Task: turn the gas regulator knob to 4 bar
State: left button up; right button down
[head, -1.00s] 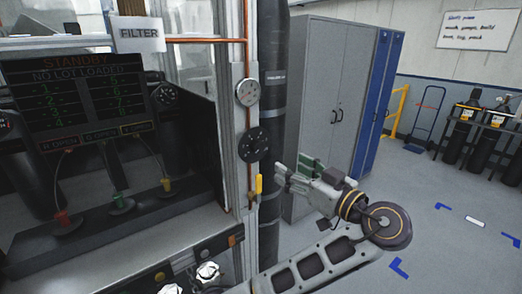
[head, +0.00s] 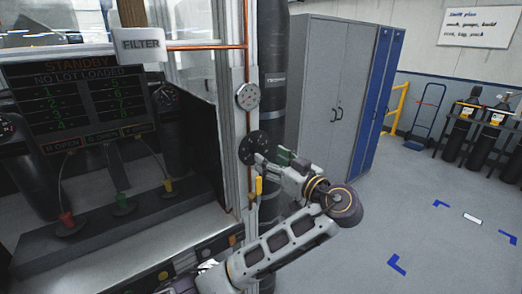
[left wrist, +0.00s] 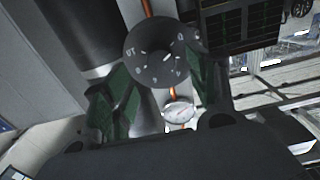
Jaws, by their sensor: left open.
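The regulator knob (head: 252,147) is a black round dial on the grey post, below a pale round gauge (head: 247,96). In the left wrist view the knob (left wrist: 158,58) shows pale numbers around its face; I cannot tell which value it is set at. The gauge (left wrist: 178,111) shows there too. My left gripper (head: 270,163) is at the lower right of the knob in the head view. Its green-padded fingers are open, and in the left wrist view (left wrist: 157,78) they stand on either side of the knob, with gaps visible. My right gripper is not in view.
A yellow lever (head: 258,187) sits on the copper pipe just below the knob. A black vertical pipe (head: 272,100) stands behind the post. A standby display (head: 80,95) is at left, and a grey cabinet (head: 325,95) is at right. The floor at right has free room.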

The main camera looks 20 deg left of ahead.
aim_at(260, 152)
pick_arm(q)
jog(key=shift+p+x, duration=0.8)
jog(key=shift+x, duration=1.95)
jog(key=c, duration=1)
